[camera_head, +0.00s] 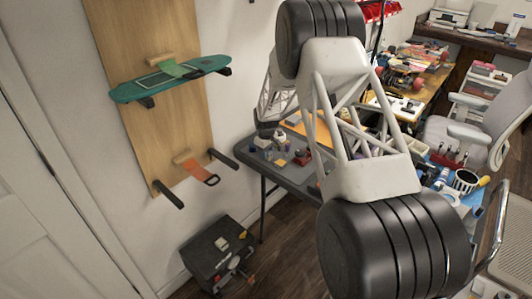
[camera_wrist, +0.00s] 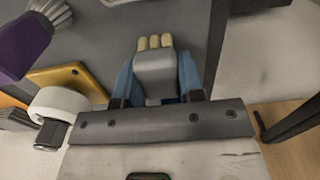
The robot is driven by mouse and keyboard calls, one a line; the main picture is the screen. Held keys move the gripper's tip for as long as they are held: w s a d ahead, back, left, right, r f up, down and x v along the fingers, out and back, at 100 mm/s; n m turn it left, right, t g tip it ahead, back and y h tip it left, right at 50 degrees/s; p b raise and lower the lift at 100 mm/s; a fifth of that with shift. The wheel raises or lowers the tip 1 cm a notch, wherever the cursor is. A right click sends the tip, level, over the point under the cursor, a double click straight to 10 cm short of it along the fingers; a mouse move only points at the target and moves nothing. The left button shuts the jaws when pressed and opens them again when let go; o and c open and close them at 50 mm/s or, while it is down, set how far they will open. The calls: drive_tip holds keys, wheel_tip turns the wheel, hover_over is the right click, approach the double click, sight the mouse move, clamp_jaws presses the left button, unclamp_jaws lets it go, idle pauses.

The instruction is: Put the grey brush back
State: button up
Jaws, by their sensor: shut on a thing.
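The grey brush (camera_wrist: 155,77) shows in the wrist view as a pale grey block with cream tufts at its far end. My gripper (camera_wrist: 158,82) is shut on it, with one blue finger on each side. A dark grey tabletop (camera_wrist: 120,40) lies beyond the brush; I cannot tell whether the brush touches it. In the head view my arm fills the middle, and I cannot make out my gripper or the brush there. The grey table (camera_head: 297,173) with small items on it stands partly behind my arm.
In the wrist view, a purple-handled brush (camera_wrist: 22,45), a yellow piece (camera_wrist: 70,80) and a white roll (camera_wrist: 62,103) lie left of my gripper. In the head view, a wooden wall board (camera_head: 150,35) holds a green skateboard deck (camera_head: 170,84). A black box (camera_head: 215,255) stands on the floor.

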drive_tip(key=o, duration=1)
drive_tip(key=shift+c, duration=0.2)
drive_tip(key=shift+r, duration=0.15)
wheel_tip(320, 180, up, 12)
drive_tip(key=shift+r, duration=0.1)
idle(0.5)
